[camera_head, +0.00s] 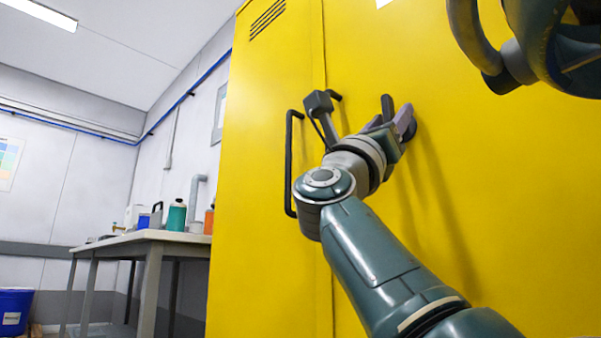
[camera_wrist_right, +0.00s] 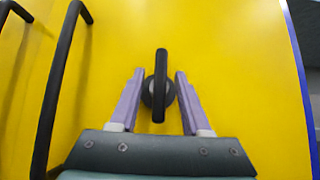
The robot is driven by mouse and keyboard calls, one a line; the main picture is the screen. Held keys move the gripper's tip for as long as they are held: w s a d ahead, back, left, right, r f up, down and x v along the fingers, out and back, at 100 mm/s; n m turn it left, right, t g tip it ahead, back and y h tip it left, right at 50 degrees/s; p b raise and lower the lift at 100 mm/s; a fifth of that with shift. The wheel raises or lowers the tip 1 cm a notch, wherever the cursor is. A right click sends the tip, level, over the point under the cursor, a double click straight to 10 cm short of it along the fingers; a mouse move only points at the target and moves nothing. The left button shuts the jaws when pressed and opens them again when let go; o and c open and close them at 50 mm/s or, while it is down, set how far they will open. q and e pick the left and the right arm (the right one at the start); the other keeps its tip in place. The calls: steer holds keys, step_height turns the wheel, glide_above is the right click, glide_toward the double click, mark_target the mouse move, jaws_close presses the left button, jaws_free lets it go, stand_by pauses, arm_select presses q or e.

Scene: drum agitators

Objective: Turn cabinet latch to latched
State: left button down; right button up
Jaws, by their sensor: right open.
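The yellow cabinet (camera_head: 262,220) fills the middle and right of the head view. Its latch (camera_wrist_right: 160,62) is a black lever on a round base, standing upright on the yellow door in the right wrist view. In the head view only its upper end (camera_head: 387,103) shows beside my gripper. My right gripper (camera_head: 394,123) is open at the door. In the wrist view its two pale purple fingers (camera_wrist_right: 160,84) stand either side of the lever, with a gap on each side. I cannot tell its exact depth from the door. My left gripper does not show.
A table (camera_head: 155,237) with bottles stands at the left, with a blue bin (camera_head: 14,310) on the floor. The door right of the latch is bare.

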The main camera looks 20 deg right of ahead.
steer(key=p+v, duration=0.1)
steer(key=v, duration=0.9)
steer(key=shift+g+p, duration=0.3)
steer(key=shift+p, duration=0.05)
